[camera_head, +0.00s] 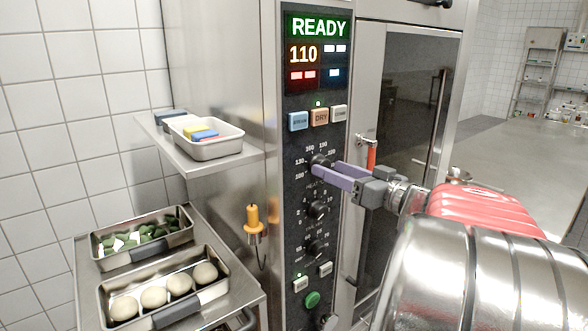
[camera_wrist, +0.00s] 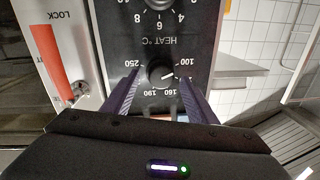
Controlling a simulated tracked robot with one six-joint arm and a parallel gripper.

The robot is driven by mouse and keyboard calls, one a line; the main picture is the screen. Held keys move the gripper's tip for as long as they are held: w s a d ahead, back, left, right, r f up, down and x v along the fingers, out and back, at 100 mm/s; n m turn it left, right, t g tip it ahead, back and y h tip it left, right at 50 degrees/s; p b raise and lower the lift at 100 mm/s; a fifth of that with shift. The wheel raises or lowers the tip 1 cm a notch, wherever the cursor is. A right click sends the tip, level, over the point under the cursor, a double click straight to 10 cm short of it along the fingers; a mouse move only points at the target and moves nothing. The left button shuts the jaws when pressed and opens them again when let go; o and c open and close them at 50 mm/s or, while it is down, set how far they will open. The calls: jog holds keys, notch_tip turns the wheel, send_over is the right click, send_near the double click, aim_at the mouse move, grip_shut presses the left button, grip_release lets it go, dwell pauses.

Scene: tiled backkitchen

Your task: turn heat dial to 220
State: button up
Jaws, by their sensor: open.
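The heat dial (camera_head: 320,161) is the top round black knob on the oven's control panel, partly hidden by my gripper (camera_head: 316,167) in the head view. In the wrist view, which is upside down, the heat dial (camera_wrist: 160,74) sits under "HEAT °C" inside a ring of numbers from 100 to 250. Its white mark points toward the low end, near 100 to 130. The display (camera_head: 303,54) reads READY and 110. My gripper (camera_wrist: 159,83) is open, with one purple finger on each side of the dial. I cannot tell whether either finger touches it.
More knobs (camera_head: 318,210) sit below, with buttons (camera_head: 320,117) above. A red-handled lock lever (camera_head: 371,155) is just right of the panel. A shelf with a white tray (camera_head: 217,149) and a steel table with food pans (camera_head: 165,287) stand at left.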

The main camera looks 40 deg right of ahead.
jog(key=shift+w+a, duration=0.1)
jog(key=shift+w, duration=0.65)
jog(key=c, duration=1.1)
